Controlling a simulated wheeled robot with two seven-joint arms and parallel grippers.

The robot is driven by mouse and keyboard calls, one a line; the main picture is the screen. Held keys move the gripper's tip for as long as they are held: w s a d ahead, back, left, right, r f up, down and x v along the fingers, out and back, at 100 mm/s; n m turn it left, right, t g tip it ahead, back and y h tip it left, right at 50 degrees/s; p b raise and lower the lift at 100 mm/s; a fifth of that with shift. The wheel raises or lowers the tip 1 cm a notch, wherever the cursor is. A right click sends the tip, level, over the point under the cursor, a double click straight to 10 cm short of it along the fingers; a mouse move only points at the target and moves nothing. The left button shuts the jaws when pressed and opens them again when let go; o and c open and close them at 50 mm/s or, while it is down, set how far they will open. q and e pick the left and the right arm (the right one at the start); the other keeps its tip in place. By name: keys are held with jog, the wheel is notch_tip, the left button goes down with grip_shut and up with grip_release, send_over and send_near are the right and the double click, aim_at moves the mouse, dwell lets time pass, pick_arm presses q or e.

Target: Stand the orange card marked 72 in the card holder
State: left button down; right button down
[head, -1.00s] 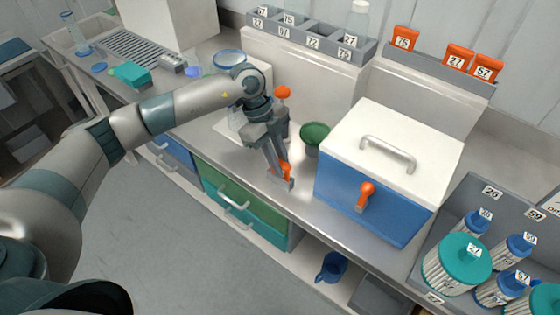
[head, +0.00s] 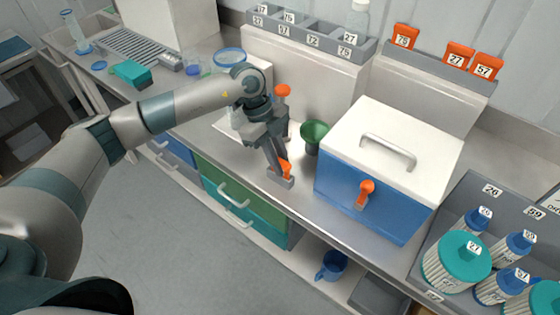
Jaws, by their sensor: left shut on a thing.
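My left gripper (head: 275,160) points down over the front of the bench, shut on an orange card (head: 286,169). Only part of the card shows beside the fingers; its number cannot be read. My right gripper is not in view.
A blue box with a white lid (head: 385,165) and orange latch stands to the right. A green funnel-like cup (head: 313,134) is behind the gripper. A grey rack (head: 440,75) at the back holds orange cards 75, 27 and 57. Numbered bottles (head: 457,260) fill a tray at right.

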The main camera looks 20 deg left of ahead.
pick_arm(q)
jog(key=shift+f, duration=0.15)
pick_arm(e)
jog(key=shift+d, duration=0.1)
pick_arm(q)
jog(key=c, duration=1.6)
grip_release()
